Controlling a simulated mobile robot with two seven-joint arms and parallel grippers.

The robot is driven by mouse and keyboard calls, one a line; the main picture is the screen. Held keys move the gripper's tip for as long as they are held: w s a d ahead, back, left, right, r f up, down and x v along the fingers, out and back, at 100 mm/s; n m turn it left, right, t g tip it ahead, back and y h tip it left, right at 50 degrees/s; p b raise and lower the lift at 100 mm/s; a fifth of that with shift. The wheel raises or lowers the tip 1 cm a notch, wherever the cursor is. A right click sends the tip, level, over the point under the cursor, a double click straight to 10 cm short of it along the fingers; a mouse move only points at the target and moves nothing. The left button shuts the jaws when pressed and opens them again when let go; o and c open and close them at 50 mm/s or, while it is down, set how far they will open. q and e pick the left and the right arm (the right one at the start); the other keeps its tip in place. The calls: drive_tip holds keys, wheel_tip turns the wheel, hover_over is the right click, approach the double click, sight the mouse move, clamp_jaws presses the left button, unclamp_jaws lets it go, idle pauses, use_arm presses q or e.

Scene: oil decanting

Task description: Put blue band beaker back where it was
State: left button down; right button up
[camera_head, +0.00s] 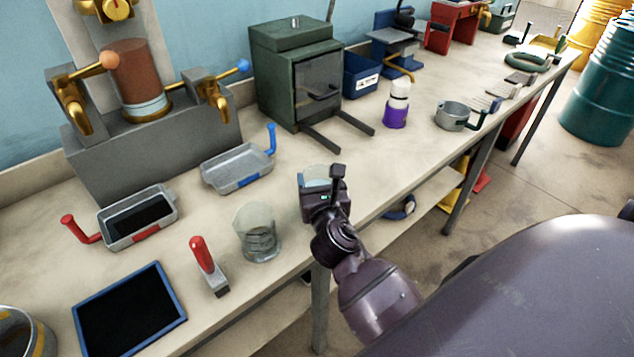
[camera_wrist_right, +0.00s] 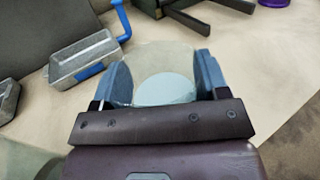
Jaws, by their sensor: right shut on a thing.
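My right gripper (camera_head: 321,186) is shut on a clear glass beaker (camera_head: 315,172) over the front part of the bench, right of the middle of the near tools. A bluish tint shows low on this beaker; the gripper hides most of it. In the right wrist view the beaker (camera_wrist_right: 165,62) sits between the two blue-grey fingers, with a pale round base showing inside. I cannot tell whether its base touches the bench. A second clear beaker (camera_head: 258,237) stands upright on the bench to the left. My left gripper is not in view.
A blue-handled tray (camera_head: 238,179), a red-handled tray (camera_head: 142,240), a red-handled tool (camera_head: 210,268) and a blue-framed black pad (camera_head: 130,312) lie to the left. A green oven (camera_head: 283,85) with rails and a purple-white bottle (camera_head: 396,107) stand behind. Bare bench lies right of the beaker.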

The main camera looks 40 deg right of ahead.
drive_tip(key=shift+r, duration=0.1)
drive_tip(key=shift+f, duration=0.2)
drive_tip(key=o, duration=1.2)
drive_tip(key=shift+c, duration=0.2)
